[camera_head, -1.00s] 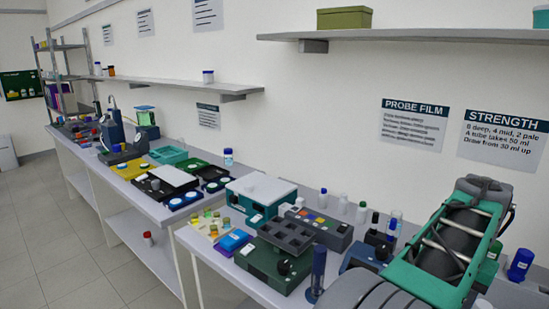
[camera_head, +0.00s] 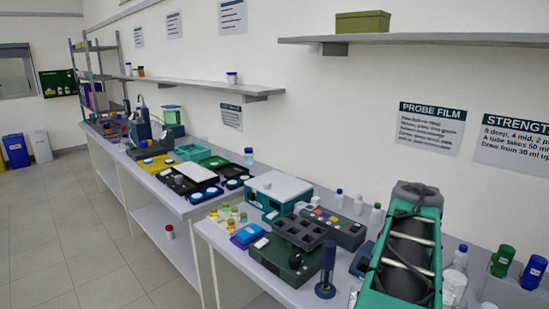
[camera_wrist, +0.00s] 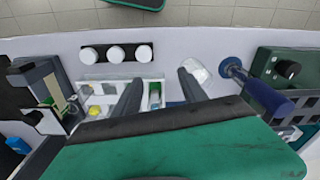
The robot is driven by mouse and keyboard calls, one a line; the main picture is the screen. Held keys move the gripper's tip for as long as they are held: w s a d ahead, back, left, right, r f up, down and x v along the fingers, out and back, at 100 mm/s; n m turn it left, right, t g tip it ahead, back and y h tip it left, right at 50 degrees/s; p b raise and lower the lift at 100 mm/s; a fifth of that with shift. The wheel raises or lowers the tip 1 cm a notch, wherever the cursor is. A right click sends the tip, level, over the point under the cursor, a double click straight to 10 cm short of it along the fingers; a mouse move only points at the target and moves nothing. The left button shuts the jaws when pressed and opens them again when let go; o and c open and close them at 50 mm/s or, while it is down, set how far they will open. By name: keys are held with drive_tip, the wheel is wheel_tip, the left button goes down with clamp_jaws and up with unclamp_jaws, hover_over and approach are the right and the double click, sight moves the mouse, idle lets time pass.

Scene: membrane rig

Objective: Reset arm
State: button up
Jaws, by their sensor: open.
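My gripper (camera_wrist: 158,88) shows in the wrist view as two dark fingers, spread apart with nothing between them. It is over a bench top, with a white rack (camera_wrist: 98,92) of small coloured vials below and partly behind the fingers. My green and grey arm rises at the right of the head view, folded near the bench. The gripper itself does not show in the head view.
A blue upright tool (camera_wrist: 255,90) and a green box with a black knob (camera_wrist: 288,68) lie right of the fingers; three white caps (camera_wrist: 115,53) are beyond the rack. In the head view, the bench (camera_head: 212,238) is crowded, a shelf (camera_head: 420,39) overhangs it, and floor (camera_head: 90,240) at left is clear.

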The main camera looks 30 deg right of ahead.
drive_tip(key=w+a+f+n+t, duration=0.1)
drive_tip(key=w+a+n, duration=0.2)
drive_tip(key=w+a, duration=0.3)
drive_tip(key=w+a+f+n, duration=0.2)
drive_tip(key=w+a+n, duration=0.15)
drive_tip(key=a, duration=0.45)
drive_tip(key=w+a+f+n+t, duration=0.1)
drive_tip(key=a+f+n, duration=0.1)
drive_tip(key=a, duration=0.7)
drive_tip(key=w+a+f+n, duration=0.1)
drive_tip(key=a+n, duration=0.3)
drive_tip(key=a, duration=0.6)
drive_tip(key=shift+f+t+y, duration=0.3)
drive_tip(key=shift+f+t, duration=0.1)
drive_tip(key=shift+f, duration=0.45)
